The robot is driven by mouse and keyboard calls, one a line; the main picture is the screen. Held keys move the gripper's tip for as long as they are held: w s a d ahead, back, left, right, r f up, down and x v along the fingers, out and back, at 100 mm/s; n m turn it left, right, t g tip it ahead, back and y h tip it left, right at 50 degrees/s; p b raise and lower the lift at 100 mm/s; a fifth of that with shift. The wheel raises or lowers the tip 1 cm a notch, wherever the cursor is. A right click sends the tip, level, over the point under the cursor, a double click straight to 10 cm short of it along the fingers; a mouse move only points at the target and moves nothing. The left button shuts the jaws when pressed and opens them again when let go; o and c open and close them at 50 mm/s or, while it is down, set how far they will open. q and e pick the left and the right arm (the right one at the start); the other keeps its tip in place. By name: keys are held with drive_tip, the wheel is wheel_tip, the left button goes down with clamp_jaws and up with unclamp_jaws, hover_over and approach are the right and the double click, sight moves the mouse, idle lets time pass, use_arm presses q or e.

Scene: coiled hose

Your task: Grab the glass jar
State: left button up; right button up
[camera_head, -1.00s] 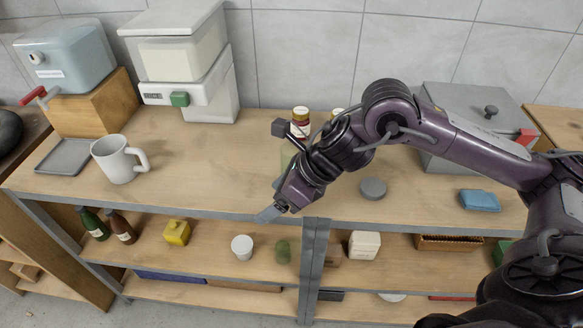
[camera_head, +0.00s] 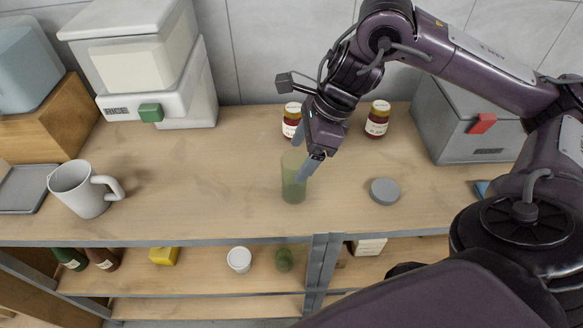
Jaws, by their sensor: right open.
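A greenish, see-through glass jar (camera_head: 293,187) stands upright on the wooden counter, left of the grey round lid. My right gripper (camera_head: 305,160) is just above and behind it, pointing down, with its fingers open. One finger overlaps the jar's upper right side in the picture; I cannot tell whether it touches the jar. The jar's rim is partly hidden by the gripper. My left gripper is not in view.
A grey round lid (camera_head: 385,191) lies to the right. A white mug (camera_head: 82,190) is at left. The counter between mug and glass jar is clear.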

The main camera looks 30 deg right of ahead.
sight(290, 167)
drive_tip(key=shift+p+x, duration=0.45)
drive_tip(key=shift+x, duration=1.5)
drive_tip(key=shift+w+a+f, duration=0.25)
drive_tip(key=shift+w+f, duration=0.1)
drive_tip(key=shift+f, duration=0.3)
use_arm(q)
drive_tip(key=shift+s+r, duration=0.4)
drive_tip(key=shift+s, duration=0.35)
use_arm(e)
drive_tip(key=c, duration=1.2)
drive_tip(key=shift+r, duration=0.1)
